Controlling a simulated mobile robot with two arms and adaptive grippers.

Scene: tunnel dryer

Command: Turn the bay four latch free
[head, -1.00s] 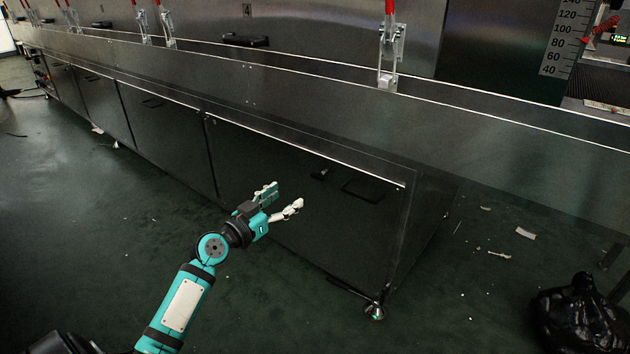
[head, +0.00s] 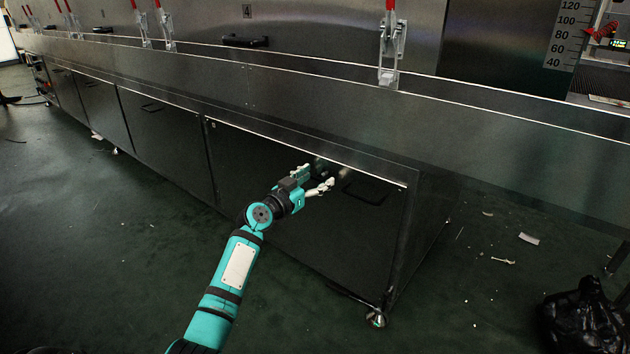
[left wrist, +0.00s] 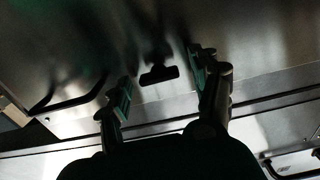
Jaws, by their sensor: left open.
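The bay four latch is a small dark turn-handle on the dark lower door (head: 250,170), below the panel marked 4 (head: 247,11). In the left wrist view the latch (left wrist: 159,74) is a short dark bar on a stem, lying nearly level in the picture between my fingers. In the head view the gripper mostly hides it. My left gripper (head: 316,178) is open and empty in front of the latch; its fingers also show in the left wrist view (left wrist: 160,72). I see no contact with the bar. My right gripper is not in view.
A dark loop handle (head: 363,193) sits on the same door, right of the latch. A steel ledge (head: 300,93) with red-handled clamps (head: 389,45) runs above. A black bag (head: 585,320) lies at lower right. The green floor in front is mostly clear.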

